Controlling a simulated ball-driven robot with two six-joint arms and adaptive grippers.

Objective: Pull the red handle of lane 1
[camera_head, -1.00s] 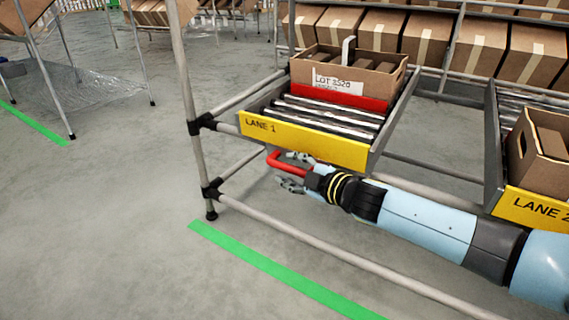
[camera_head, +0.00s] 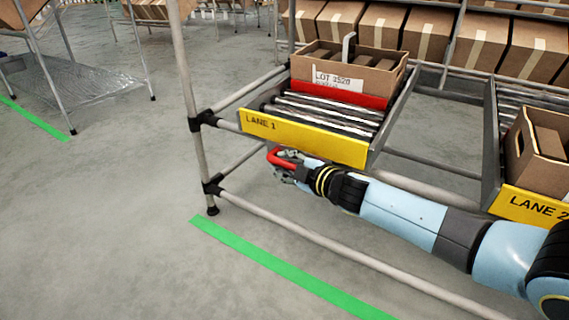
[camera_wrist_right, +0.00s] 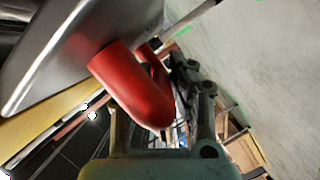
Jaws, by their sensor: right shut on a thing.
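The red handle (camera_head: 287,157) of lane 1 is a bent bar below the yellow LANE 1 plate (camera_head: 300,138). My right gripper (camera_head: 286,168) is at the handle, with its fingers around it; it is shut on the handle. In the right wrist view the handle (camera_wrist_right: 135,90) is a thick red loop in front of the gripper (camera_wrist_right: 160,130), between its fingers. The exact finger contact is partly hidden. My left gripper is not in view.
An open carton (camera_head: 350,75) marked LOT 1520 stands on the lane 1 rollers behind a red strip (camera_head: 338,94). Lane 2 (camera_head: 535,206) with another carton (camera_head: 540,150) is at the right. A rack post (camera_head: 190,100) stands left of the gripper.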

